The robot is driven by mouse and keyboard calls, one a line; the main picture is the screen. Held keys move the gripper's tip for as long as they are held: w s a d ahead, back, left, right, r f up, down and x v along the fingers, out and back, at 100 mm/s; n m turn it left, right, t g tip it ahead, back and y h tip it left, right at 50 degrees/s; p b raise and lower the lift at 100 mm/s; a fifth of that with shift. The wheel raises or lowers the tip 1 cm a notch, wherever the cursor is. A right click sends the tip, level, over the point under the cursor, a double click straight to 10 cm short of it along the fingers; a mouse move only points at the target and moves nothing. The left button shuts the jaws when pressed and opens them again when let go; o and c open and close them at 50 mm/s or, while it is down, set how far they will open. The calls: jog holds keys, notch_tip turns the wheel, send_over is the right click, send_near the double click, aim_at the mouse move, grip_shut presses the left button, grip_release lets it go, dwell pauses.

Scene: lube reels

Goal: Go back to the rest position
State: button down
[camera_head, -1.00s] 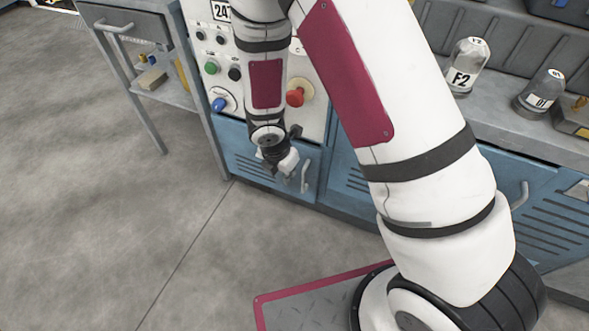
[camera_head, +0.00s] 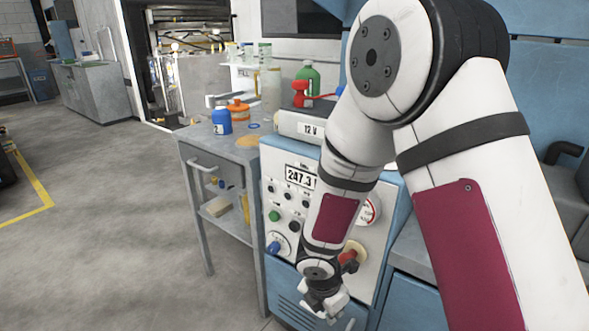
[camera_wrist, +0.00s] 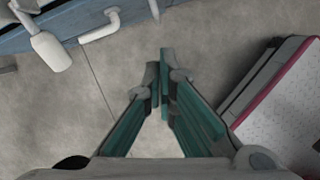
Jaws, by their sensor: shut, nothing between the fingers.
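My gripper (camera_head: 326,306) hangs at the end of my arm, pointing down in front of the blue cabinet under the control panel. In the wrist view its two green-sided fingers (camera_wrist: 163,72) meet at the tips, with nothing between them. Below the fingertips there is only bare grey floor (camera_wrist: 120,75). My arm hides part of the control panel in the head view.
The control panel (camera_head: 288,215) with buttons and a 247.3 display stands close behind my gripper. A metal cart (camera_head: 205,140) with a blue container (camera_head: 221,122) is to its left. A cabinet handle (camera_wrist: 100,27) shows near the fingers. Floor at left is open.

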jog(key=s+d+r+m+h, duration=0.1)
jog(key=s+d+r+m, duration=0.25)
jog(key=r, duration=0.35)
jog(key=s+d+r+m, duration=0.2)
jog(key=d+r+m, duration=0.25)
jog(key=r, duration=0.25)
jog(key=s+d+r+m+h, duration=0.1)
jog(key=s+d+r+m, duration=0.3)
jog(key=r, duration=0.3)
jog(key=s+a+r+m+g+y, duration=0.15)
jog(key=s+r+m, duration=0.35)
jog(key=s, duration=0.5)
jog(key=s+a+r+m+y, duration=0.2)
jog(key=s+r+m+y, duration=0.1)
jog(key=s+m, duration=0.6)
notch_tip(320, 180, up, 28)
jog(key=n+t+p, duration=0.1)
jog(key=t+p, duration=0.2)
jog(key=p, duration=2.3)
jog(key=shift+s+d+t, duration=0.3)
jog(key=shift+d+t, duration=0.05)
jog(key=shift+w+f, duration=0.1)
jog(key=shift+w, duration=0.05)
